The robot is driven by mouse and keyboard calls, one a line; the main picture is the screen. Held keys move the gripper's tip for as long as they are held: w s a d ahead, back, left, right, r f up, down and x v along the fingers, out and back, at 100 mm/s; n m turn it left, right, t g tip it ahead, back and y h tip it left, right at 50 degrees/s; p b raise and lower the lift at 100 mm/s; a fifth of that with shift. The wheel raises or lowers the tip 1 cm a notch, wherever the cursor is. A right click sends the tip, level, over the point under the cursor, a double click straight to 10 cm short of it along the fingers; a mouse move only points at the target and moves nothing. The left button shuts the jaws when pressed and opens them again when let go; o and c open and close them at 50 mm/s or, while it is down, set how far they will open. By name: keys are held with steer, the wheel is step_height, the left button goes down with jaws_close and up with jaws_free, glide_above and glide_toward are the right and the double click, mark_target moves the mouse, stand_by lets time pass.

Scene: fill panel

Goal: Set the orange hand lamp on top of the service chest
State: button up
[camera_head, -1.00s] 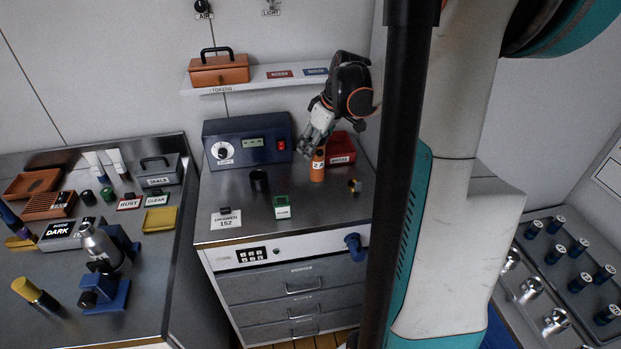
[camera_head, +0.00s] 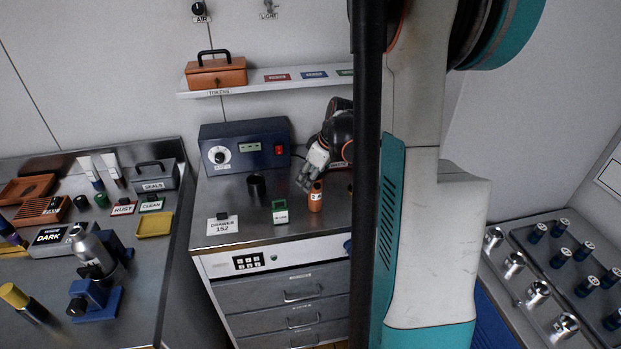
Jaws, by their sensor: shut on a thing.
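The orange hand lamp (camera_head: 315,198) is a short upright orange cylinder with a pale label. My gripper (camera_head: 309,184) is shut on its upper part, reaching down from the upper right. The lamp is over the right part of the metal top of the service chest (camera_head: 232,190), a cabinet with grey drawers and a keypad. I cannot tell whether its base touches the top. My column and arm hide the right end of the chest.
On the chest top stand a blue instrument box (camera_head: 245,146), a dark cup (camera_head: 256,186), a green-and-white block (camera_head: 280,212) close left of the lamp, and a drawer sign (camera_head: 222,224). A shelf (camera_head: 290,79) hangs above. A cluttered bench (camera_head: 150,270) stands left.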

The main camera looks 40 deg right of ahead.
steer(key=shift+f, duration=0.2)
steer(key=o, duration=1.3)
steer(key=shift+r, duration=0.1)
steer(key=p+v, duration=0.3)
steer(key=v, duration=0.9)
steer(key=shift+s, duration=0.1)
